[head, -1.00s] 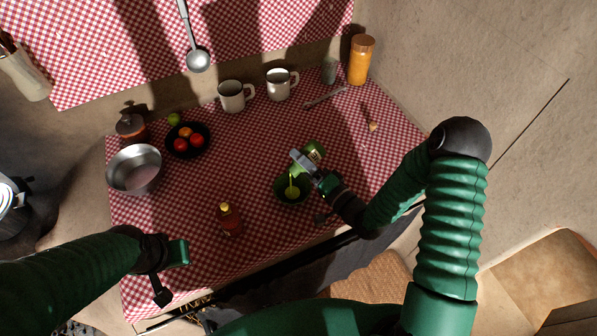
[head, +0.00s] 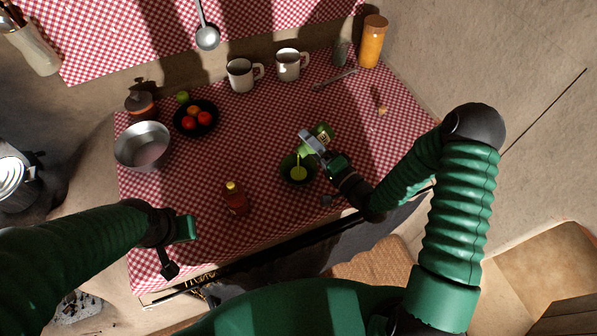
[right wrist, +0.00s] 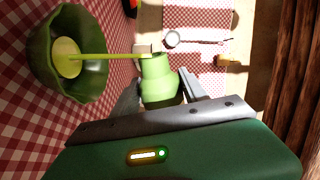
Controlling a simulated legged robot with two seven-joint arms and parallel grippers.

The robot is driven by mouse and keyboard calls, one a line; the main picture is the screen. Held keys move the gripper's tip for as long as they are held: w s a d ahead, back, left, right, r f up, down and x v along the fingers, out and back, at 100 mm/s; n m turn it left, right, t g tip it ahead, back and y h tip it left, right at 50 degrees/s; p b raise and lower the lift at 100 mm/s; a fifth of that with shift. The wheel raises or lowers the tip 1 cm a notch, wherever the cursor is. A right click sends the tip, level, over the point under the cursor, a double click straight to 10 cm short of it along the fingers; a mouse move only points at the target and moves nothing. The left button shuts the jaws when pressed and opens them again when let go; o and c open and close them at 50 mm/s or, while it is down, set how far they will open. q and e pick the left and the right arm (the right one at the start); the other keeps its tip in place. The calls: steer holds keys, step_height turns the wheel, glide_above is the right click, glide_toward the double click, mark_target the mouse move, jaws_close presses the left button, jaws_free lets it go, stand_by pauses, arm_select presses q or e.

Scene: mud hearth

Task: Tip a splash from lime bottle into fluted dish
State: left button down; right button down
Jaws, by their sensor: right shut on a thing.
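The lime bottle (head: 323,132) is tipped over the fluted dish, held in my right gripper (head: 313,145). In the right wrist view the lime bottle (right wrist: 160,82) lies between the two grey fingers, its mouth toward the dish. A thin yellow-green stream (right wrist: 105,56) runs from the mouth into the fluted dish (right wrist: 92,88), where a pool of the liquid lies. The dark green fluted dish (head: 285,170) stands on the checked cloth in the head view, partly behind the stream. My left gripper (head: 177,250) is empty and open, near the cloth's front left.
A red bottle with a yellow cap (head: 236,198) stands left of the dish. A metal bowl (head: 142,147), a black plate of fruit (head: 207,128), two mugs (head: 240,76) and an orange jar (head: 372,42) are farther off. The cloth's middle is mostly clear.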

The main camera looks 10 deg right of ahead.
mark_target(312, 131)
step_height(312, 131, up, 2)
steer(key=m+p, duration=0.2)
steer(key=m, duration=0.1)
steer(key=m+p, duration=0.2)
steer(key=m, duration=0.2)
steer(key=shift+d+r, duration=0.15)
steer(key=shift+r, duration=0.05)
steer(key=shift+m, duration=0.8)
steer(key=shift+r+m+p, duration=0.45)
steer(key=shift+m+p, duration=0.45)
steer(key=shift+m, duration=0.2)
steer(key=shift+r+m+p, duration=0.25)
steer(key=shift+m+p, duration=0.15)
steer(key=shift+m, duration=0.8)
steer(key=m, duration=0.3)
steer(key=shift+r, duration=0.2)
steer(key=r+m+p, duration=0.1)
steer(key=m, duration=0.1)
steer(key=shift+r+m, duration=0.2)
steer(key=shift+m, duration=0.2)
steer(key=shift+r+m+p, duration=0.25)
steer(key=shift+m+p, duration=0.05)
steer(key=shift+m, duration=0.5)
